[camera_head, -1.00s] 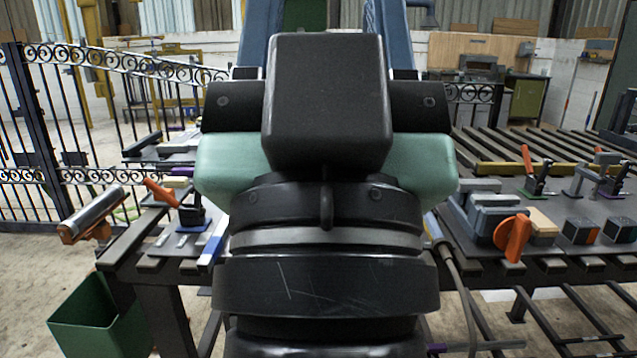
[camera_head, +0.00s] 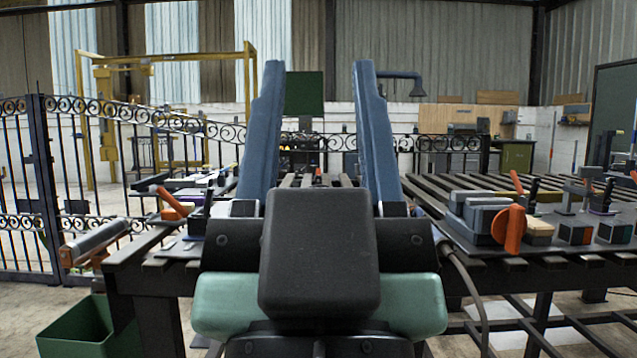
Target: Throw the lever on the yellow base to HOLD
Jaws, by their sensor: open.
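My gripper (camera_head: 318,75) shows as two long blue fingers spread wide apart, pointing away over the table, with nothing seen between them. An orange-handled lever (camera_head: 171,203) stands on the left part of the table, left of my gripper. A red-handled lever (camera_head: 517,183) stands on the right part, close to a yellow strip (camera_head: 545,196). Another lever-like clamp (camera_head: 580,190) stands further right. I cannot make out for certain which lever has the yellow base, nor any HOLD marking. My wrist hides the middle of the table.
A grey vise (camera_head: 480,218) with an orange knob (camera_head: 510,228) and small blocks (camera_head: 575,233) stand at the right front. A metal roller (camera_head: 95,241) and a green bin (camera_head: 80,325) are at the left. An ornate black gate (camera_head: 40,180) stands behind left.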

